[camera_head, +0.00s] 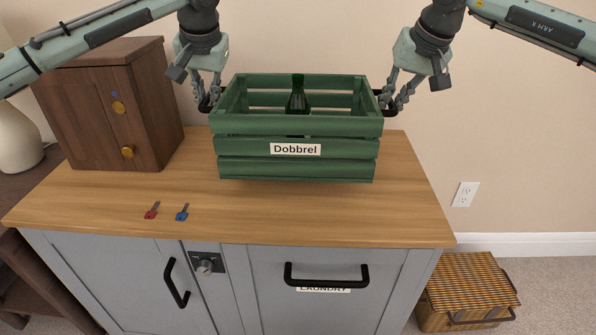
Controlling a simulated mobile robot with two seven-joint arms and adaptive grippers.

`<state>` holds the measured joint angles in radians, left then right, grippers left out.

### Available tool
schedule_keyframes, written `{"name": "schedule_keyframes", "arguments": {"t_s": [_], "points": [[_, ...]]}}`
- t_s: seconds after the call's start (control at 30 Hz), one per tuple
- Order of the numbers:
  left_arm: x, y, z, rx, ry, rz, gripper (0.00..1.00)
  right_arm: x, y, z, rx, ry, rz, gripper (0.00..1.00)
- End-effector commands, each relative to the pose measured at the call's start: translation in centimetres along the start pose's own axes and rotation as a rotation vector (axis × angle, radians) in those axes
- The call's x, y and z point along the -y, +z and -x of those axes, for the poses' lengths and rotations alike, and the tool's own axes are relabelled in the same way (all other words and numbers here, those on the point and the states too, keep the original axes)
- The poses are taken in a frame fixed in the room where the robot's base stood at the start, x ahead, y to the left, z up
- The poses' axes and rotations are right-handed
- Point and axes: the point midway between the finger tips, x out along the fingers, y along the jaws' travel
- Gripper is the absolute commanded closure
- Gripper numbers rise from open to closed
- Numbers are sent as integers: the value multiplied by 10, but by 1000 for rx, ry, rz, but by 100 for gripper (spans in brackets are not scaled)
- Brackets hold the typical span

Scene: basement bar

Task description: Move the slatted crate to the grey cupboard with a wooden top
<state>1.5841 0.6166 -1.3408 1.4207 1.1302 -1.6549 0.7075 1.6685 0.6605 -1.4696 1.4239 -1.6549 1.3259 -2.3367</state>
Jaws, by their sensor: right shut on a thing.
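The green slatted crate (296,168), labelled "Dobbrel", is upright over the wooden top (330,218) of the grey cupboard (330,262). I cannot tell whether its base touches the top or hangs just above it. A dark green bottle (297,100) stands inside. My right gripper (391,106) is shut on the crate at its right-end handle. My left gripper (208,104) is at the left-end handle; its fingertips are partly hidden, and I cannot tell how tightly they close.
A brown wooden cabinet (90,120) with brass knobs stands at the left of the top. The top's right side is clear. A wicker basket (462,285) sits on the floor at right.

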Motion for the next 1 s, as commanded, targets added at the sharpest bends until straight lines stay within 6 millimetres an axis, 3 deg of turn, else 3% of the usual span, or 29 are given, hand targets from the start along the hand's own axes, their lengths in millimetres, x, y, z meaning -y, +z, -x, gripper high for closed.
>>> {"name": "schedule_keyframes", "arguments": {"t_s": [0.37,0.97,1.0], "points": [[2,3,-8,0,-5,5,100,-4,2,-7,-2,4,-4,100],[-7,19,-47,0,-5,5,100,-13,18,-47,-2,4,-4,100],[-6,18,-44,1,-5,5,85,-12,17,-43,-1,5,-4,85]]}}
